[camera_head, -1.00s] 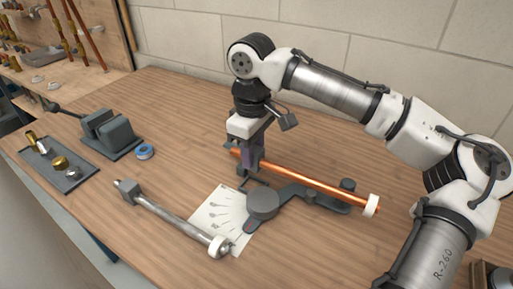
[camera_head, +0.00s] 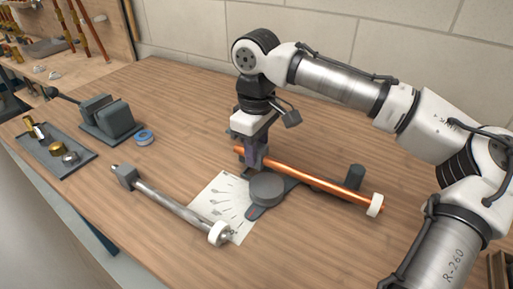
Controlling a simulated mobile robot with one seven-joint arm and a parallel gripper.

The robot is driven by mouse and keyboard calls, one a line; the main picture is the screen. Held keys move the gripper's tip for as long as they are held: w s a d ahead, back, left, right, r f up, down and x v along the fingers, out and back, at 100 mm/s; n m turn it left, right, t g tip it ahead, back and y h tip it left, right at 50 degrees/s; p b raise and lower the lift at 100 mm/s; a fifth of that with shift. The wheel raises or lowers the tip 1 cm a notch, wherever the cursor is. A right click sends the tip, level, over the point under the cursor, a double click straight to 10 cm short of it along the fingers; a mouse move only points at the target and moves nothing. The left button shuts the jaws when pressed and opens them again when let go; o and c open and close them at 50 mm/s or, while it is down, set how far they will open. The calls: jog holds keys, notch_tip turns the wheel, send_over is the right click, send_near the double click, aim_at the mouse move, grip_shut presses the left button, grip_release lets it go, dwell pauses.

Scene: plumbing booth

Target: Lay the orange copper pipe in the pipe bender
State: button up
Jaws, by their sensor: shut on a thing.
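The orange copper pipe (camera_head: 315,178) slants from upper left to lower right, with a white ring (camera_head: 375,204) at its right end. My gripper (camera_head: 252,160) is shut on it near its left end. The dark grey pipe bender (camera_head: 266,187) lies on the bench, its round disc just in front of the pipe. The pipe crosses over the bender's arm, with the bender's upright block (camera_head: 355,176) behind it. I cannot tell whether the pipe touches the bender or hangs slightly above it. The pipe hides part of the bender's arm.
A grey metal bar (camera_head: 175,208) with a white ring lies front left, beside a marked paper sheet (camera_head: 222,200). A vise (camera_head: 110,120), a blue tape roll (camera_head: 144,137) and a tray of fittings (camera_head: 75,168) stand at left. The bench's back right is clear.

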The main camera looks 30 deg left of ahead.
jog(key=shift+f+b, duration=0.5)
jog(key=shift+f, duration=1)
jog(key=o, duration=2)
notch_tip(320, 180, up, 5)
jog(key=p, duration=0.5)
